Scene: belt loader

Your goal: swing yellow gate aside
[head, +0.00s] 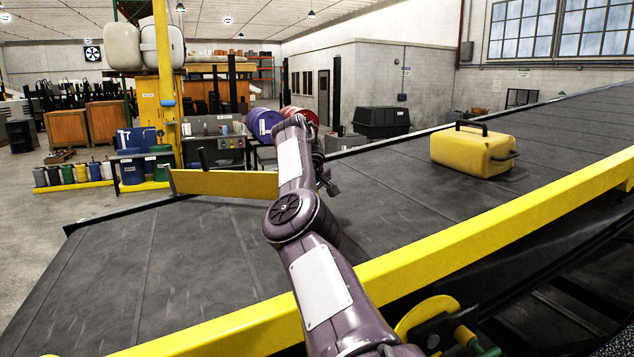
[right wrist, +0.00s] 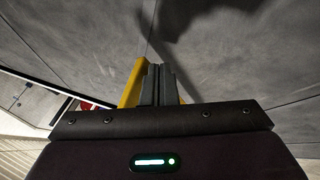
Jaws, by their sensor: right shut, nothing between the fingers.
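The yellow gate (head: 225,183) is a flat bar reaching across the far side of the dark belt. Its right end is hidden behind my right arm. My right arm crosses the belt, and its gripper (head: 332,187) is low over the belt, just right of the gate and partly hidden by the forearm. In the right wrist view the gripper (right wrist: 158,85) is shut and empty. The yellow gate (right wrist: 133,84) shows close beside and behind its fingers; I cannot tell if they touch. My left gripper is not in view.
A yellow suitcase (head: 473,151) lies on the upper right of the sloping belt (head: 150,265). A yellow side rail (head: 470,235) runs along the belt's near edge under my arm. A yellow post (head: 165,90) stands beyond the far edge. The lower left belt is clear.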

